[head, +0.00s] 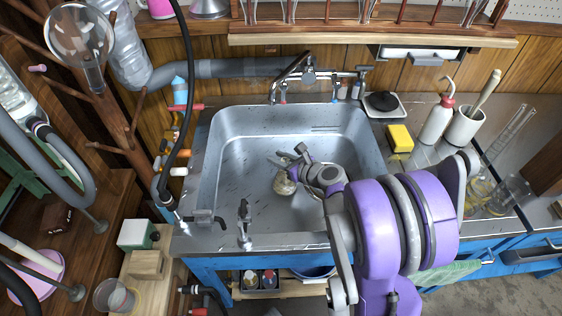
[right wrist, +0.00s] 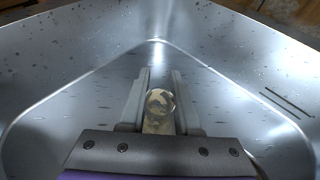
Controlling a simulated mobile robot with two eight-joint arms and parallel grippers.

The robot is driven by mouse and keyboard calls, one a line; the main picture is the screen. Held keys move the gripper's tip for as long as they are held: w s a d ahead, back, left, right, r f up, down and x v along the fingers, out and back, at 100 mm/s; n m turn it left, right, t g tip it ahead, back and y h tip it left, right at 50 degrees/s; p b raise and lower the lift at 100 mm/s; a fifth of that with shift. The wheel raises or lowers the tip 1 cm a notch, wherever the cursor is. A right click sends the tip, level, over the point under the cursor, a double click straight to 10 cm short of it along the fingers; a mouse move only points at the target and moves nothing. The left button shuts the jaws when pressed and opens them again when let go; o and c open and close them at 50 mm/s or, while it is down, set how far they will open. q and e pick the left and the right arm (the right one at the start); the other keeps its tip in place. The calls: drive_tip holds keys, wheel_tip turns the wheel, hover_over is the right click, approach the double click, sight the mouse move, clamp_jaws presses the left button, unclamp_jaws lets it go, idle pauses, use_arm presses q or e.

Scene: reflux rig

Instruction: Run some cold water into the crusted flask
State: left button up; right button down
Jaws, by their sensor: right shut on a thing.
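The crusted flask (head: 284,184) is a small round glass body with pale brownish crust inside. My right gripper (head: 290,165) is shut on it and holds it low inside the steel sink basin (head: 235,150). In the right wrist view the flask (right wrist: 160,103) sits between the two parallel fingers of my right gripper (right wrist: 155,95). The flask's mouth cannot be made out. The chrome tap (head: 292,72) stands at the sink's back edge, behind and apart from the flask. No water stream shows. My left gripper is not in view.
Small metal fittings (head: 243,222) stand on the sink's front left rim. A yellow sponge (head: 399,138), a wash bottle (head: 438,120) and a brush pot (head: 467,126) are to the right. A large round flask (head: 80,40) hangs on a wooden rack at left. The basin is otherwise clear.

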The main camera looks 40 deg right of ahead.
use_arm(q)
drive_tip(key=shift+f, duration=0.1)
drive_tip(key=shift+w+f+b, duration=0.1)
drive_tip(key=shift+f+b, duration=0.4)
drive_tip(key=shift+b, duration=0.05)
use_arm(e)
drive_tip(key=w+d+f, duration=0.1)
drive_tip(key=w, duration=0.6)
drive_tip(key=shift+d, duration=0.35)
drive_tip(key=shift+f, duration=0.1)
drive_tip(key=c, duration=0.5)
unclamp_jaws()
drive_tip(key=shift+c, duration=0.2)
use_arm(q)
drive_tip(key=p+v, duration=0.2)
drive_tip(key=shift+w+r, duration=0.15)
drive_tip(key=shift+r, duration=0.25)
use_arm(e)
drive_tip(key=v, duration=1)
drive_tip(key=shift+s, duration=0.35)
